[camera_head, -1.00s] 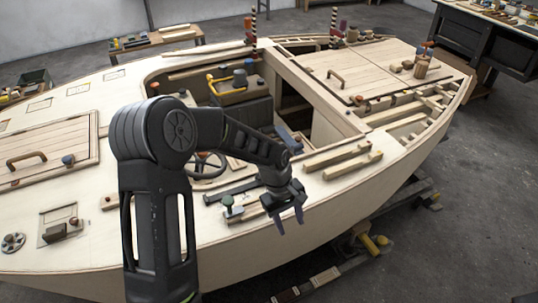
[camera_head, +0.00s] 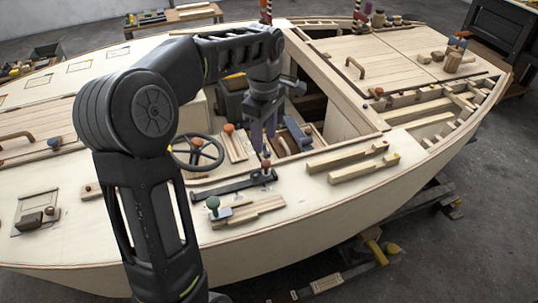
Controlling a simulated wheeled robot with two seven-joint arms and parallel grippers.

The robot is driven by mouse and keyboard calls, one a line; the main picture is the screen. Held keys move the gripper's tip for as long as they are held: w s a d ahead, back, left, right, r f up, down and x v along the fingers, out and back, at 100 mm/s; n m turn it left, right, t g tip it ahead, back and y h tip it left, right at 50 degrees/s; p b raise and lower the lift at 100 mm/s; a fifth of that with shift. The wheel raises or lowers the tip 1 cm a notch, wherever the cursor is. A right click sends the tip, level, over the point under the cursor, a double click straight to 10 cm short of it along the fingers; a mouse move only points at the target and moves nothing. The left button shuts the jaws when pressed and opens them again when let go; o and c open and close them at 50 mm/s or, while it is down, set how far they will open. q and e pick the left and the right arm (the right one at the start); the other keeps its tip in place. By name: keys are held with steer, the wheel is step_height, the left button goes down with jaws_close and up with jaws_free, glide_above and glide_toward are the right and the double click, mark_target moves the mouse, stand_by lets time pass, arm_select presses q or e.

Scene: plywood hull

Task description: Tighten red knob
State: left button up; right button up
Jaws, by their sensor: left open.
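A small red knob (camera_head: 266,163) stands at the right end of a dark flat bar (camera_head: 235,186) on the hull's near side deck. My left gripper (camera_head: 264,136) hangs over the deck with its purple-grey fingers pointing down. It is open and empty, with its fingertips just above the red knob in the picture; I cannot tell the exact gap. An orange-red knob (camera_head: 228,128) stands further left, near a slatted wooden piece. My right gripper is not in view.
A dark steering wheel (camera_head: 195,153) is to the left, and wooden blocks (camera_head: 346,154) lie to the right. A blue lever (camera_head: 297,132) is close beside the gripper. The near deck edge is clear.

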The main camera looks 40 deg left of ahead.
mark_target(265, 162)
arm_select(q)
steer(key=shift+w+f, duration=0.1)
steer(key=shift+f, duration=3.9)
steer(key=shift+c, duration=0.5)
jaws_close()
